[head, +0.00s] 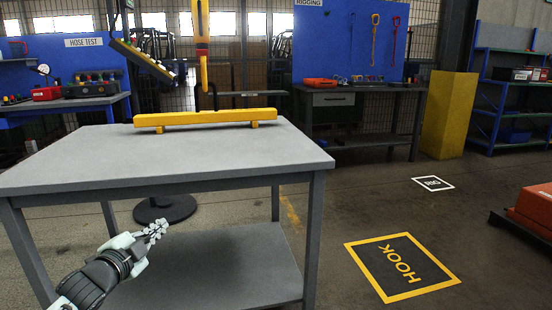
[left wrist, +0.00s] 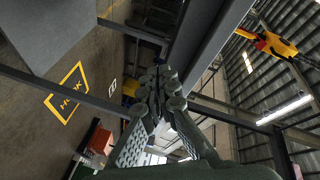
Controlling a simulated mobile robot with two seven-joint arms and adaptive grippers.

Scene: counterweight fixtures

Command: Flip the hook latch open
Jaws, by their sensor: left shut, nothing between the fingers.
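A yellow hoist hook block (head: 202,42) with a red band hangs above the grey table. A dark hook (head: 209,96) at its lower end meets a yellow lifting beam (head: 180,119) lying on the table. The latch is too small to make out. A yellow and red piece, which looks like the hook block, also shows at the upper right of the left wrist view (left wrist: 272,43). My left gripper (head: 161,227) is shut and empty, below and in front of the table's front edge, well apart from the hook. Its fingers also show in the wrist view (left wrist: 160,82). My right gripper is out of view.
The grey table (head: 90,165) stands between my left gripper and the hook. A tilted panel (head: 142,59) hangs left of the hook block. A dark round base (head: 166,209) stands under the table. Floor on the right, around the HOOK marking (head: 402,266), is clear.

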